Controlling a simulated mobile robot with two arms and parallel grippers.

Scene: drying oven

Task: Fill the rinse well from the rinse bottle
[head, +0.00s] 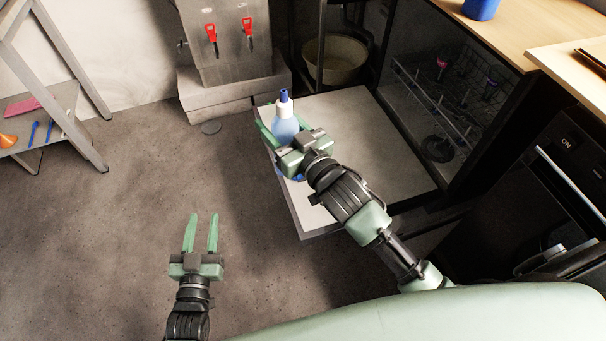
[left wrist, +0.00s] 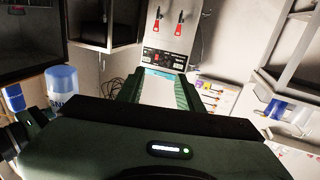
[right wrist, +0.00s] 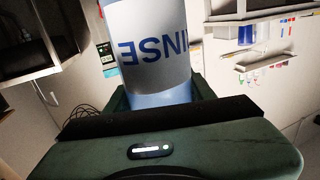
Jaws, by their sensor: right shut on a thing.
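The rinse bottle (head: 285,127), white and pale blue with a dark blue nozzle, stands upright in my right gripper (head: 285,137). The gripper is shut on its body, above the front left part of the white open door. The bottle's blue lettering fills the upper middle of the right wrist view (right wrist: 150,48). It also shows at the left of the left wrist view (left wrist: 62,82). My left gripper (head: 202,218) is open and empty over the floor, its fingers apart. I cannot pick out the rinse well. A bit of blue shows under the right gripper, mostly hidden.
The white open door (head: 345,115) lies flat before a dark cabinet with a wire rack (head: 440,105). A metal tank with red taps (head: 230,40) stands behind. A bucket (head: 336,58) is beside it. A shelf stand (head: 60,100) is at left.

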